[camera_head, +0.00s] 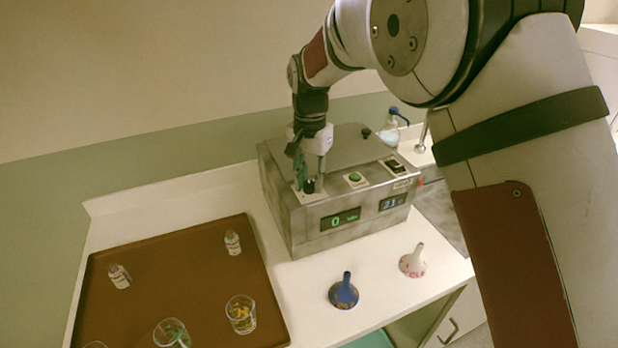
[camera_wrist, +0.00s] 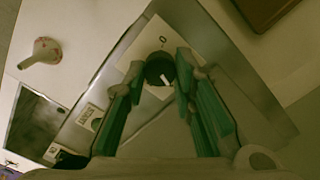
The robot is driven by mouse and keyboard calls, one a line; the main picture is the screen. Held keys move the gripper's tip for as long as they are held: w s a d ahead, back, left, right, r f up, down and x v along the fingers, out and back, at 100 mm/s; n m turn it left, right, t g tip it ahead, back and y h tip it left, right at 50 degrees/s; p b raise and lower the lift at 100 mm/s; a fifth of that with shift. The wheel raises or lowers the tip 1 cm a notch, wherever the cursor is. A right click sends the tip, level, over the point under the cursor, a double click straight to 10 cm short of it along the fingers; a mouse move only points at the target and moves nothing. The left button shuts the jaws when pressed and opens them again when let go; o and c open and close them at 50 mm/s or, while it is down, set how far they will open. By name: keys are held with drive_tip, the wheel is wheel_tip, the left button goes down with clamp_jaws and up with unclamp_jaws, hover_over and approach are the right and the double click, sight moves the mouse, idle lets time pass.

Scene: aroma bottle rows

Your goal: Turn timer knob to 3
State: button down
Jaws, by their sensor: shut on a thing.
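The timer knob (camera_wrist: 158,70) is a round black knob with a white pointer mark on a pale plate marked 0. It sits on top of a metal box machine (camera_head: 277,205), near its left front edge. In the head view the knob (camera_head: 309,186) is partly hidden by my gripper. My gripper (camera_head: 312,178) points down from above and is shut on the knob. In the wrist view the green fingers (camera_wrist: 162,75) stand on either side of it. The machine's front has a green display (camera_head: 340,219) that appears to read 0, and a second, bluish display (camera_head: 393,202).
A green button (camera_head: 355,179) and a black switch (camera_head: 393,165) are right of the knob. A brown tray (camera_head: 180,262) with small bottles and glasses lies left. A blue funnel (camera_head: 343,292) and a white funnel (camera_head: 412,262) stand in front. A blue-topped flask (camera_head: 390,132) stands behind.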

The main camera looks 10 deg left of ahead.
drive_tip(key=shift+m, duration=0.8)
drive_tip(key=c, duration=1.3)
unclamp_jaws()
